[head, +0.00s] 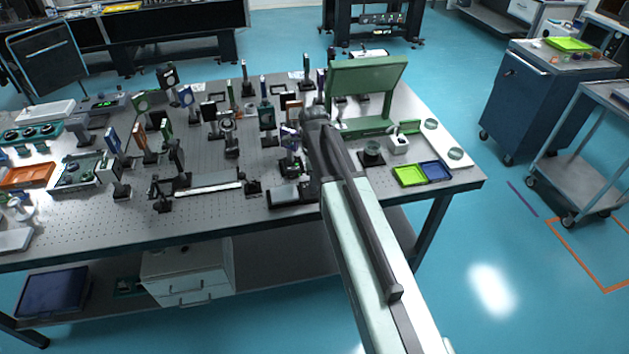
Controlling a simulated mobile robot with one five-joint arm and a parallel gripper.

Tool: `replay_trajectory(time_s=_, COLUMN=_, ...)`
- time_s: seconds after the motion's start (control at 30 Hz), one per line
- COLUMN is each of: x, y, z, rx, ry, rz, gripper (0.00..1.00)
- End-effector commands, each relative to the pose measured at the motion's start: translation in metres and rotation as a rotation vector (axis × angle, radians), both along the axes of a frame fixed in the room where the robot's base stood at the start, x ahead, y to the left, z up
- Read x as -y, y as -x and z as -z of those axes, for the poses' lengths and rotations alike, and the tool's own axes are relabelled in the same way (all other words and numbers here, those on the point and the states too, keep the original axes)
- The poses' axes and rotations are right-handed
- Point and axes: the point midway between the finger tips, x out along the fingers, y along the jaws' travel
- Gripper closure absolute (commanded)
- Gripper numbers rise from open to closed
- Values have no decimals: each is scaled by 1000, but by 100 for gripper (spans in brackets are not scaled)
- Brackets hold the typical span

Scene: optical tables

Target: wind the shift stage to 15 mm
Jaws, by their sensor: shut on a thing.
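My arm reaches up from the bottom of the head view over the front of the optical table (225,225). Its dark end bends down at the table's front middle, and my gripper (310,185) is there, small and mostly hidden by my own arm. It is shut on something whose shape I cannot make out. A low dark block (288,196) lies close beside it on the left; it may be part of the shift stage, but I cannot tell. A long pale-topped rail (210,188) lies further left. No scale or millimetre reading is legible.
Several upright optic mounts crowd the table left of and behind my arm. A green stand (366,80) rises behind it. A lime tray (409,176) and a blue tray (435,171) lie to the right. A blue cabinet (535,105) and a grey cart (590,140) stand beyond open floor.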

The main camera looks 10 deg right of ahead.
Motion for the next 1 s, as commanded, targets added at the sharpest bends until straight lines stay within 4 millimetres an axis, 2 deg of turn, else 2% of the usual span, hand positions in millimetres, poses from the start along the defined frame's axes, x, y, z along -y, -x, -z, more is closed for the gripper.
replay_trajectory(time_s=0.3, x=0, y=0, z=0, rx=1, ry=1, rz=107, gripper=100)
replay_trajectory(time_s=0.83, x=1, y=0, z=0, rx=0, ry=1, rz=126, gripper=100)
replay_trajectory(time_s=0.87, x=1, y=0, z=0, rx=0, ry=1, rz=126, gripper=65)
replay_trajectory(time_s=0.9, x=1, y=0, z=0, rx=0, ry=1, rz=126, gripper=54)
replay_trajectory(time_s=1.0, x=1, y=0, z=0, rx=0, ry=0, rz=126, gripper=51)
